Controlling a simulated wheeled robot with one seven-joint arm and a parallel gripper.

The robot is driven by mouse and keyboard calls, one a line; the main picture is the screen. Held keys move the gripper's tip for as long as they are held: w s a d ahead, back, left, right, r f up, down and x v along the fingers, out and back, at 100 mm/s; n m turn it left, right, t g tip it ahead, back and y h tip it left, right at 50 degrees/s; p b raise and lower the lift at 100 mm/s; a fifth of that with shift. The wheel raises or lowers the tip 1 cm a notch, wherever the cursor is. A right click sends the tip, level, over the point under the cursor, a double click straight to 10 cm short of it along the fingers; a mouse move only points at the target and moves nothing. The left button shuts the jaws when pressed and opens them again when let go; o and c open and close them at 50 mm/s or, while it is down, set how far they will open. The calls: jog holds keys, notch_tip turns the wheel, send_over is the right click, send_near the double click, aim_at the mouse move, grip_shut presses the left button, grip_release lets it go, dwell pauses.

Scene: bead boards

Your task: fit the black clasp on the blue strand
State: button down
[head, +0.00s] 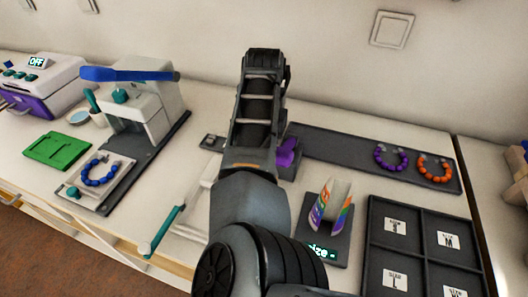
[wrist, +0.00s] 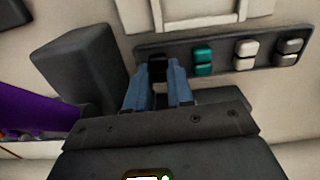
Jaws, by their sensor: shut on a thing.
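The blue strand (head: 97,172) lies as an open loop of beads on the pale plate of the lever press at the left, in the head view. In the wrist view my gripper (wrist: 158,76) is shut on the black clasp (wrist: 157,68), at the left end of the dark clasp rack (wrist: 222,69). I cannot tell whether the clasp still touches the rack. In the head view my own arm hides the gripper and clasp.
The lever press (head: 150,108) with its blue handle stands behind the strand, beside a green block (head: 57,150). A purple strand (head: 391,160) and orange strand (head: 434,172) lie on a dark board at right. A sectioned tray (head: 422,235) and rainbow-striped holder (head: 330,210) stand at front right.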

jog(key=shift+r+p, duration=3.2)
jog(key=shift+r, duration=0.2)
